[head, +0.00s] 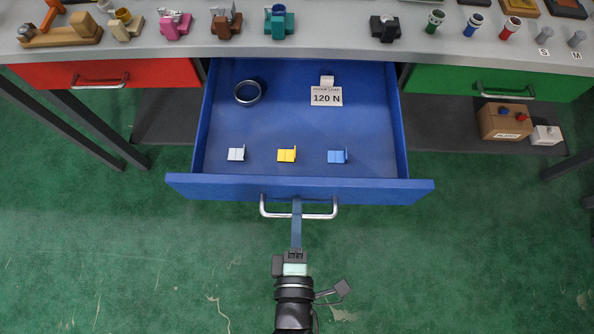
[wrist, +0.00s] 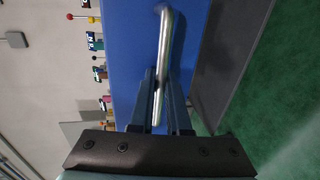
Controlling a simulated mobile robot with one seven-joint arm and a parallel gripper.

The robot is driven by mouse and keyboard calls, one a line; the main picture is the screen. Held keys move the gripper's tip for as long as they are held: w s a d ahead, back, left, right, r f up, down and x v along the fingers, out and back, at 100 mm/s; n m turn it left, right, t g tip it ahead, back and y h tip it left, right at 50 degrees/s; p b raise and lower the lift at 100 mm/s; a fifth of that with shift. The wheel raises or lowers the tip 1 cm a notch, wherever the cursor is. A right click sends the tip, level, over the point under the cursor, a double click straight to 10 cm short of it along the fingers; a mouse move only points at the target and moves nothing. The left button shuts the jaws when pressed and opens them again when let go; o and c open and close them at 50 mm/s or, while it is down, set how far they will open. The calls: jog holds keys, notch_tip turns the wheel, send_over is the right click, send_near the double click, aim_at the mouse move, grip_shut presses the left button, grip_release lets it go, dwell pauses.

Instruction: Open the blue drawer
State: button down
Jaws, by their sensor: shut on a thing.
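The blue drawer (head: 300,187) is pulled well out from under the grey bench in the head view, its inside open to view. Its silver bar handle (head: 320,216) is on the front panel. My gripper (head: 297,208) is shut on the middle of this handle. In the wrist view the handle (wrist: 164,60) passes between the two fingers of my gripper (wrist: 161,90), in front of the blue front panel (wrist: 130,50).
In the drawer are a dark ring (head: 248,93), a "120 N" label (head: 326,96), and white (head: 236,154), yellow (head: 287,155) and blue (head: 338,156) pieces. A red drawer (head: 50,75) and green drawer (head: 450,80) flank it, shut. Small parts line the bench (head: 340,45). Green floor in front is clear.

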jog(key=c, duration=0.9)
grip_release()
jog(key=p+v, duration=0.1)
jog(key=v, duration=1.2)
